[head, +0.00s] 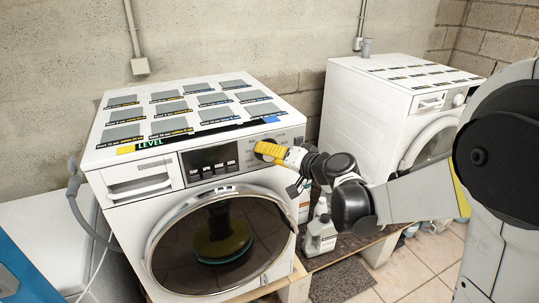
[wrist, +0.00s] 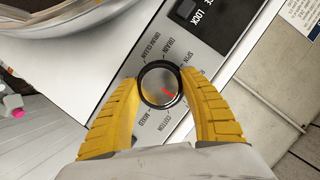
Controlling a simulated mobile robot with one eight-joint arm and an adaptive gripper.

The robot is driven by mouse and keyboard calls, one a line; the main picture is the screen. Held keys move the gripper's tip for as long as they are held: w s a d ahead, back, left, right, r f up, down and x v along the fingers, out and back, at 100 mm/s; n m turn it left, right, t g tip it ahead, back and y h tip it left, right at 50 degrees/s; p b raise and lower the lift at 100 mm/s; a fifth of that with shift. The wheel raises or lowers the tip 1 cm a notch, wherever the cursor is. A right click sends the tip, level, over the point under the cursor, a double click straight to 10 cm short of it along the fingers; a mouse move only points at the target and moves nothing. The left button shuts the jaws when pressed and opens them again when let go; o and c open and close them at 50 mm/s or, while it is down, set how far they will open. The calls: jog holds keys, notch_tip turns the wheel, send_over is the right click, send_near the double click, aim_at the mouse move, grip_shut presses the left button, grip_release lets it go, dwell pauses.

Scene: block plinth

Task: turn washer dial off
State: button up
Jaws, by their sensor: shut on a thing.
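The washer (head: 170,205) stands front left in the head view, with a round door and a control panel. Its dial (wrist: 160,85) shows in the wrist view as a round silver knob with a dark rim and a short red mark toward its lower right. In the head view my gripper (head: 270,151) reaches the panel's right part and mostly hides the dial.
A second white machine (head: 350,105) stands at the back right. A jug (head: 320,236) stands on the wooden pallet between the machines. Panels with labels cover the washer's top. A grey hose (head: 77,205) runs along its left side. Tiled floor (head: 405,275) is open at the lower right.

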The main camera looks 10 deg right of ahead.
jog(key=o, duration=1.2)
jog(key=v, duration=1.2)
jog(key=shift+f, duration=0.1)
